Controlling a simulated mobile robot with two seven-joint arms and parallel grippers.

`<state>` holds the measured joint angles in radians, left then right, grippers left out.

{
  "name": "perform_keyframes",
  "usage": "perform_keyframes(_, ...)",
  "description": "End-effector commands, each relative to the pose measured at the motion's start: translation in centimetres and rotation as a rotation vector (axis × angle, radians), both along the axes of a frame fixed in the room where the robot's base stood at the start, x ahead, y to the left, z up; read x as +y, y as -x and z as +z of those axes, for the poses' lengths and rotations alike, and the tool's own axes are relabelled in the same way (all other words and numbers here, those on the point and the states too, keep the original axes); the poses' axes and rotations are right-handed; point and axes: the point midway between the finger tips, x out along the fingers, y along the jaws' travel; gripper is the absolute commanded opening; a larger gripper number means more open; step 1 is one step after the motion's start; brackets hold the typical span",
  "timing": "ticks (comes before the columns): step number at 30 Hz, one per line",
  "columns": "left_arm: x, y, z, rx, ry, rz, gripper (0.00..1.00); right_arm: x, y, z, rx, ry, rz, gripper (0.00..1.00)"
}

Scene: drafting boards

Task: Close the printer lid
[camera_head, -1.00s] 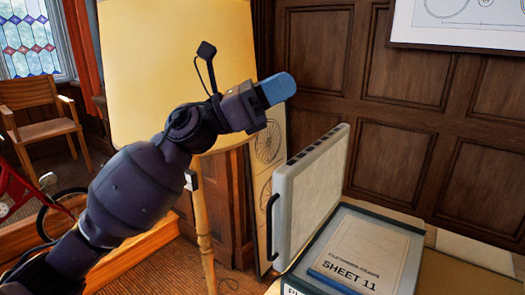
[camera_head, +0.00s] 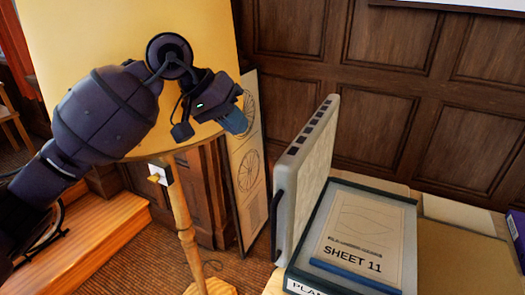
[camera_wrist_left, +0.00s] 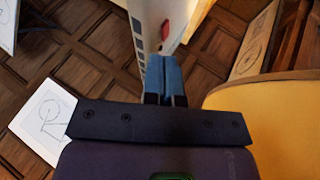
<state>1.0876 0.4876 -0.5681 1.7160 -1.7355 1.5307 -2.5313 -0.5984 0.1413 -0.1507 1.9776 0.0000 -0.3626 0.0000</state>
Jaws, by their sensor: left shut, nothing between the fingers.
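The printer (camera_head: 405,262) stands at the lower right with its lid (camera_head: 308,180) open. The pale grey lid stands nearly upright along the printer's left side, with a black handle (camera_head: 274,222) and a row of dark slots on its edge. A page reading SHEET 11 (camera_head: 360,238) lies on the printer bed. My left gripper (camera_head: 238,122) has its blue fingers together and empty, in the air left of the lid and apart from it. In the left wrist view the shut fingers (camera_wrist_left: 172,78) point toward the lid's slotted edge (camera_wrist_left: 139,38). My right gripper is out of view.
A yellow drafting board (camera_head: 110,30) on a wooden stand is behind my left arm. A panel with wheel drawings (camera_head: 247,150) leans behind the lid's left. A purple object (camera_head: 518,232) is at the right edge. Wood panelling (camera_head: 400,90) closes the back.

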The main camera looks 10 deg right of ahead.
Motion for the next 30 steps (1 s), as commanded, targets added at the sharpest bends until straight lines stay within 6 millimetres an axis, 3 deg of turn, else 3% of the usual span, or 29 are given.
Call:
perform_keyframes(10,-0.4,0.1,-0.9,-0.065,-0.022,-0.101,0.0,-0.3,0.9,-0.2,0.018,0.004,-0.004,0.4)
perform_keyframes(24,-4.8,-0.2,-6.4,-0.061,-0.018,-0.1,0.0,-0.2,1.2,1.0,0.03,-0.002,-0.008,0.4)
perform_keyframes(30,-5.7,-0.3,-7.8,-0.064,-0.02,-0.1,0.0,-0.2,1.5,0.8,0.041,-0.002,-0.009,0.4)
